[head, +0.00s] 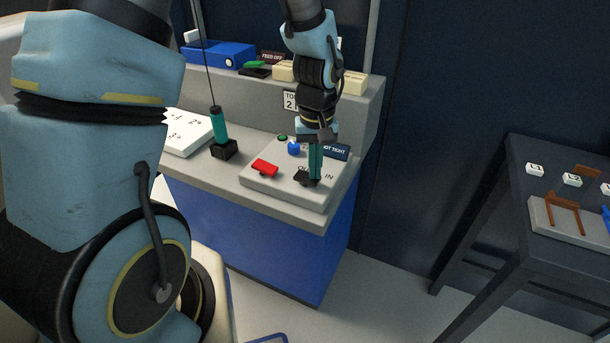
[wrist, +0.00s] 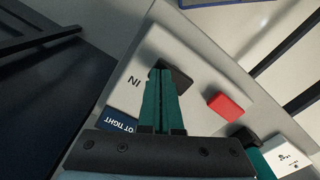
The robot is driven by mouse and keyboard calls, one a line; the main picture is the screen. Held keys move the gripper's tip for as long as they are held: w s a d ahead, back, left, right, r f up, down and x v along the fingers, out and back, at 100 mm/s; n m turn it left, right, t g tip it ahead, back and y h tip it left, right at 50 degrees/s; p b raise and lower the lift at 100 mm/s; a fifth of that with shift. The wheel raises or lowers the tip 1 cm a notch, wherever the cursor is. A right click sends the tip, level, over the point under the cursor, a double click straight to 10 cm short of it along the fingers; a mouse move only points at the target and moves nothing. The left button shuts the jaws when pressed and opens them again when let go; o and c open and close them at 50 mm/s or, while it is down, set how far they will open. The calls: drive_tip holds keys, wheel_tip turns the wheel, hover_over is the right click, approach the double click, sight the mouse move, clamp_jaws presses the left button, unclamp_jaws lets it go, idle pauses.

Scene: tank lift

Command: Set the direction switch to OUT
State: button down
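The control panel (head: 285,190) is a light grey plate on the counter. The direction switch (head: 303,179) is a small black piece near its front right. The "IN" label (head: 329,176) is to its right; a partly covered label starting with "O" is behind it. My gripper (head: 315,179) points down at the switch, its teal fingers together. In the wrist view the fingertips (wrist: 158,72) overlap the left end of the black switch (wrist: 176,76), on the IN side. I cannot tell whether they touch it, or which way it is set.
A red switch (head: 264,167) is left of the black one. A blue knob (head: 294,148) and a green button (head: 283,137) are behind. A teal-handled tool (head: 219,125) stands in a black holder to the left. A dark table (head: 520,160) is at right.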

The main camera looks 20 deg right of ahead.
drive_tip(key=shift+r+p, duration=2.9)
drive_tip(key=shift+r, duration=0.55)
drive_tip(key=a+r, duration=0.4)
drive_tip(key=a, duration=0.8)
drive_tip(key=w+a+r+n+t, duration=0.1)
drive_tip(key=a+r, duration=0.3)
drive_tip(key=a, duration=0.9)
drive_tip(key=shift+a+r+t, duration=0.2)
drive_tip(key=shift+r+t, duration=0.1)
drive_tip(key=shift+r, duration=0.05)
